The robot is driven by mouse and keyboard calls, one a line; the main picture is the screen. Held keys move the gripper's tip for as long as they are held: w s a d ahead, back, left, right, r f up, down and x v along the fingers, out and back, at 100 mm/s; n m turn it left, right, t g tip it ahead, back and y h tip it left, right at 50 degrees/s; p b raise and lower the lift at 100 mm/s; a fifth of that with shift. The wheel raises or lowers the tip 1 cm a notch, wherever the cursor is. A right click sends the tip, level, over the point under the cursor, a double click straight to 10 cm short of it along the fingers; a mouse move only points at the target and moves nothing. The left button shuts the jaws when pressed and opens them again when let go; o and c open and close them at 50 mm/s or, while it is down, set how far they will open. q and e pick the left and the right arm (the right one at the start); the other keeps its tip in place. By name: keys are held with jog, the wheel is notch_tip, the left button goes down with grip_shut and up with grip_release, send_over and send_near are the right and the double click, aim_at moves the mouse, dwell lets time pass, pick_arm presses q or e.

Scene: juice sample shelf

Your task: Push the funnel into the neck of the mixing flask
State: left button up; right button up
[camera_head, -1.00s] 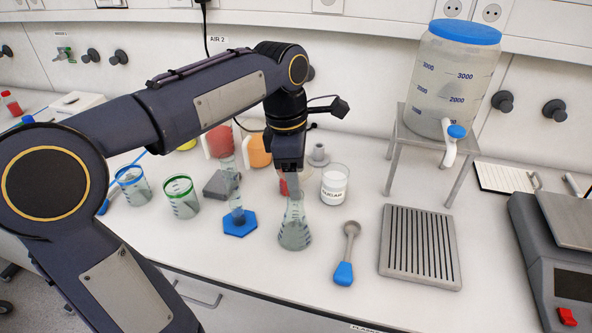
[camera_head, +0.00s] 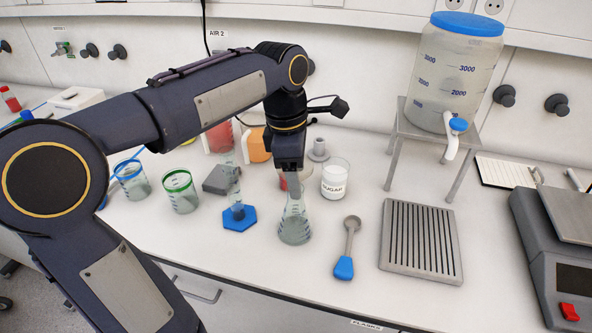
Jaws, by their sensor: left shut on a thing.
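The mixing flask (camera_head: 294,230) is a clear conical flask with grey contents. It stands upright on the white bench near the middle. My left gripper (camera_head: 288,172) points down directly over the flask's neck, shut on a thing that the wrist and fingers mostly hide. A small pale part, likely the funnel (camera_head: 288,179), shows just under the fingers, in line with the neck. I cannot tell how deep it sits in the neck. My right gripper is not in view.
A sugar beaker (camera_head: 335,181) stands close right of the flask, and a cylinder on a blue hexagonal foot (camera_head: 239,219) to its left. A blue-handled spoon (camera_head: 345,262) and a slotted grey tray (camera_head: 421,241) lie to the right. Green-rimmed beaker (camera_head: 180,192) stands farther left.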

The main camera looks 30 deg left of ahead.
pick_arm(q)
jog(key=shift+f+b, duration=0.3)
jog(key=shift+f, duration=0.55)
dwell(0.4)
jog(key=o, duration=1)
jog(key=shift+o, duration=0.2)
